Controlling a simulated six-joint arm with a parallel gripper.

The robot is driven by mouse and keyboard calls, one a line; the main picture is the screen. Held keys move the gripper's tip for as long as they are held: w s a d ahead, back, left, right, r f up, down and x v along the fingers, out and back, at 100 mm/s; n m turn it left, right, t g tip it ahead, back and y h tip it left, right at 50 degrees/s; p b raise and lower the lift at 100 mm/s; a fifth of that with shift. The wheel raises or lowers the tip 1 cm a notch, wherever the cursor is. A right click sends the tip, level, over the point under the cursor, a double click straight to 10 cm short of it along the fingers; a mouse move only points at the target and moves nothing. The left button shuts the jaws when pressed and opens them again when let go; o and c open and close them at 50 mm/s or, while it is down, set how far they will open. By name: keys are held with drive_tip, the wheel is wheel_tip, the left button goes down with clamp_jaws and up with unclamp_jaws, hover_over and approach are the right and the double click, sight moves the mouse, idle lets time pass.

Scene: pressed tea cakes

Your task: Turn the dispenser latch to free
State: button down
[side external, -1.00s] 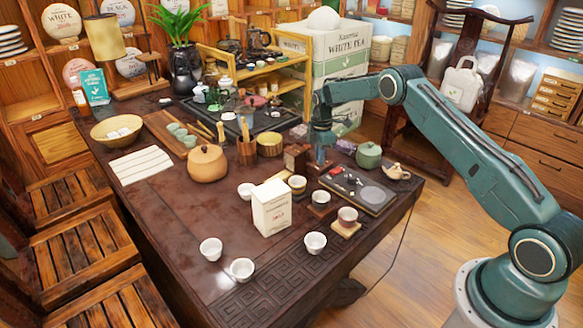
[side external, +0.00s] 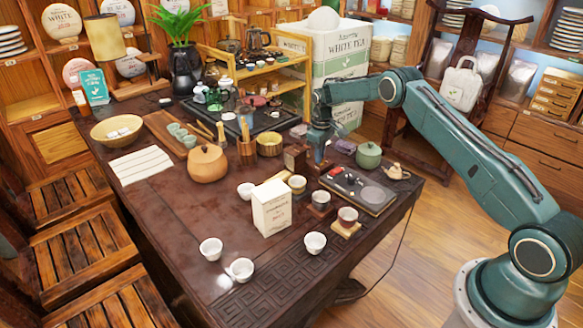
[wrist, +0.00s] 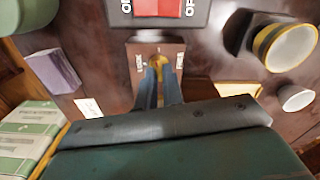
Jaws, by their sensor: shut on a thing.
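The dispenser is a small wooden box (side external: 295,158) on the dark table, beside my gripper in the side view. In the wrist view its brown face (wrist: 140,48) carries a pale label on each side, too small to read surely. A brass-yellow latch (wrist: 156,61) sits between these labels. My gripper (wrist: 158,72) points at the latch, with its blue-grey fingers shut on it. The fingers cover much of the latch, so its exact angle is hard to tell. In the side view my gripper (side external: 319,158) is low at the box's right, and the latch is hidden.
A dark panel with a red switch (wrist: 158,6) lies just beyond the box in the wrist view. A yellow-rimmed cup (wrist: 287,46) is at the right, a purple block (wrist: 54,70) at the left. A green lidded pot (side external: 368,156) stands right of my gripper.

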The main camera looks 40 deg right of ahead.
drive_tip(key=shift+m, duration=0.9)
drive_tip(key=c, duration=1.5)
unclamp_jaws()
drive_tip(key=shift+c, duration=0.2)
drive_tip(key=shift+r, duration=0.15)
wheel_tip(320, 180, up, 14)
drive_tip(key=shift+f, duration=0.2)
drive_tip(key=shift+r, duration=0.1)
